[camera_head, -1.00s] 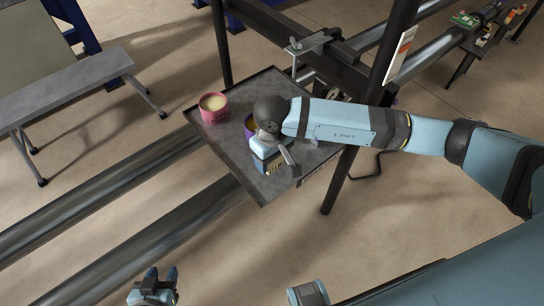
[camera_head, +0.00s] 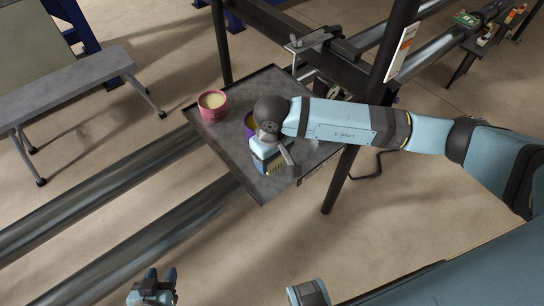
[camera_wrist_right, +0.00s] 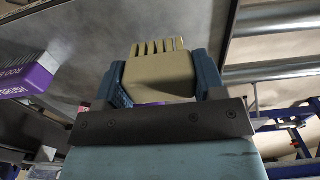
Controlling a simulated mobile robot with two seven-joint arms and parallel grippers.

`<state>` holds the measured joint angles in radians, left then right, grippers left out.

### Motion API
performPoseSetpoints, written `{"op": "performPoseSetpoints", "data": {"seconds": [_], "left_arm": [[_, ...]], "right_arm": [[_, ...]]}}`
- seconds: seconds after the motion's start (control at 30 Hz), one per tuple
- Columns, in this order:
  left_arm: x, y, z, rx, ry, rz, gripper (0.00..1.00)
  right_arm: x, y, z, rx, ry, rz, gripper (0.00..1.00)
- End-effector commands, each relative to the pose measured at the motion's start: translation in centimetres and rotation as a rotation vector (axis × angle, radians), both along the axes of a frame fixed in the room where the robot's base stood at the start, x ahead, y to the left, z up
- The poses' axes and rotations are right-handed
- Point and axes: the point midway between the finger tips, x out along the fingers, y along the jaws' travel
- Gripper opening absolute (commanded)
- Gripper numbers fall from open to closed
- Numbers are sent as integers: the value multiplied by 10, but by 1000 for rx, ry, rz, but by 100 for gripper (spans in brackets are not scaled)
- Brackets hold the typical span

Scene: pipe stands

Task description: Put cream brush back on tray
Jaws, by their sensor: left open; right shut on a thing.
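The cream brush (camera_wrist_right: 158,78) is between the two blue fingers of my right gripper in the right wrist view, with its bristles pointing up in that picture. In the head view my right gripper (camera_head: 270,160) is shut on it at the near part of the dark tray (camera_head: 232,166). The gripper hides most of the brush there, and I cannot tell whether it touches the tray. My left gripper (camera_head: 160,276) is open and empty at the bottom edge of the head view, well away from the tray.
A pink tin (camera_head: 213,108) with pale contents stands at the tray's left corner. A dark post (camera_head: 338,180) rises along the tray's right side. Long pipes (camera_head: 130,170) lie left.

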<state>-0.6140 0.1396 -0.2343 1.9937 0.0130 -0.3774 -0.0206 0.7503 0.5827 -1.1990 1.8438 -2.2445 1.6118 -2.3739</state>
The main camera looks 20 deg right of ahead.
Motion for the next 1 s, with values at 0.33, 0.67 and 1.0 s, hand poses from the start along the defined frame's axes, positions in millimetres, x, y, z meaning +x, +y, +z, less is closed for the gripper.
{"op": "performPoseSetpoints", "data": {"seconds": [0.33, 0.67, 1.0], "left_arm": [[0, 0, -8, 0, 1, -1, 43], [0, 0, -15, 0, 1, -1, 43], [0, -1, -22, 0, 1, -1, 43]], "right_arm": [[0, 0, -7, 0, -1, 0, 36], [0, 0, -13, 0, 0, 0, 36], [0, 0, -19, 0, 0, 0, 36]]}}
